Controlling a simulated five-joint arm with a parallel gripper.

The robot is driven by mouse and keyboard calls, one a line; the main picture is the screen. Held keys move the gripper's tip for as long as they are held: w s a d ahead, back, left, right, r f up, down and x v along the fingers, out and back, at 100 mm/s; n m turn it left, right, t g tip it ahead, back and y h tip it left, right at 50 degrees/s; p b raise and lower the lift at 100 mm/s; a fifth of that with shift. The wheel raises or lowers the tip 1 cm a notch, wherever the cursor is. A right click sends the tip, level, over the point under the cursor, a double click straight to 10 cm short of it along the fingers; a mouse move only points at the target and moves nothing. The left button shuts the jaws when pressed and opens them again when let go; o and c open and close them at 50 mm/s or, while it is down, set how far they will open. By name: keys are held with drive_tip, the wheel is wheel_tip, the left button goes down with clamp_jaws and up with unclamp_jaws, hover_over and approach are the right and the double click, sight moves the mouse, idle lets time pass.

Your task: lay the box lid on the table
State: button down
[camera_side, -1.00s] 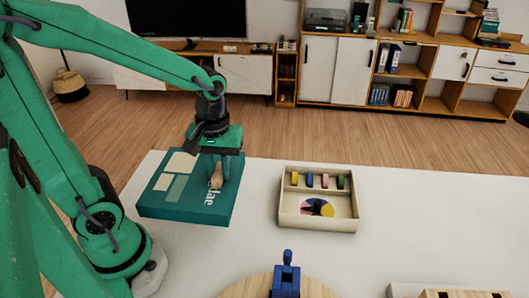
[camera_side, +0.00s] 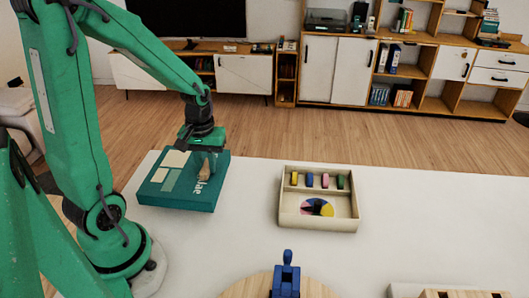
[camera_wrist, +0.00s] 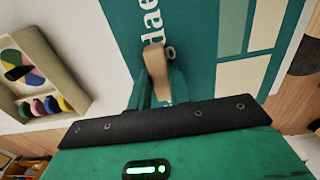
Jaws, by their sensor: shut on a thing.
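The teal box lid (camera_side: 165,197) has pale rectangles, white lettering and a wooden handle (camera_side: 204,160). It lies flat at the left of the white table, at or very near its surface; I cannot tell whether it touches. My gripper (camera_side: 206,168) points down over the lid's right part and is shut on the handle. In the wrist view the handle (camera_wrist: 155,68) is between the fingers, with the lid (camera_wrist: 205,40) beyond it. A cream open box (camera_side: 318,224), holding several coloured pieces and a coloured wheel, stands right of the lid, apart from it.
The white table (camera_side: 400,235) is clear right of the cream box. A blue clamp-like object (camera_side: 286,277) stands on a round wooden board (camera_side: 250,287) at the front. A wooden item (camera_side: 460,294) is at the front right. Cabinets and shelves stand far behind.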

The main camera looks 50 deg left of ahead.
drive_tip(key=shift+f, duration=2)
drive_tip(key=shift+f, duration=0.1)
drive_tip(key=c, duration=1.3)
unclamp_jaws()
wheel_tip(320, 180, up, 12)
drive_tip(key=shift+r, duration=0.15)
